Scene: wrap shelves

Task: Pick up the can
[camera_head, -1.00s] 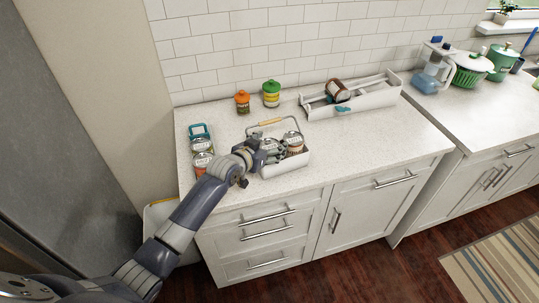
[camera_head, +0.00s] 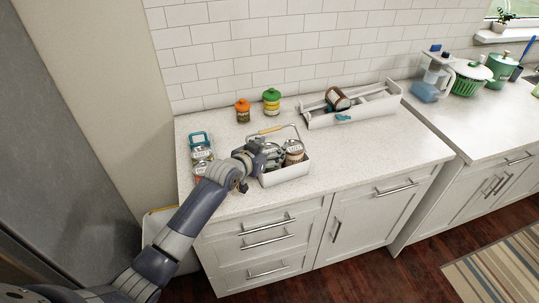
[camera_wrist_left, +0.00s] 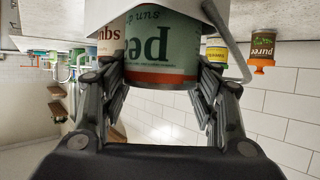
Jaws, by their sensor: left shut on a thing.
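The can (camera_wrist_left: 163,45) with a green label and an orange-red band fills the top middle of the left wrist view, which appears upside down. My left gripper (camera_wrist_left: 158,75) has a finger on each side of this can and is shut on it. In the head view my left gripper (camera_head: 269,153) reaches into the white handled caddy (camera_head: 287,175) from the left and largely hides the held can. Another can (camera_head: 294,149) stands on the right in the caddy. My right gripper is not in view.
More cans (camera_head: 201,152) stand in a teal-handled holder at the counter's left. An orange-lidded jar (camera_head: 243,110) and a green-lidded jar (camera_head: 271,101) stand behind the caddy. A white rack (camera_head: 365,107) with a tilted brown jar (camera_head: 337,98) is at the back right. The front-right counter is clear.

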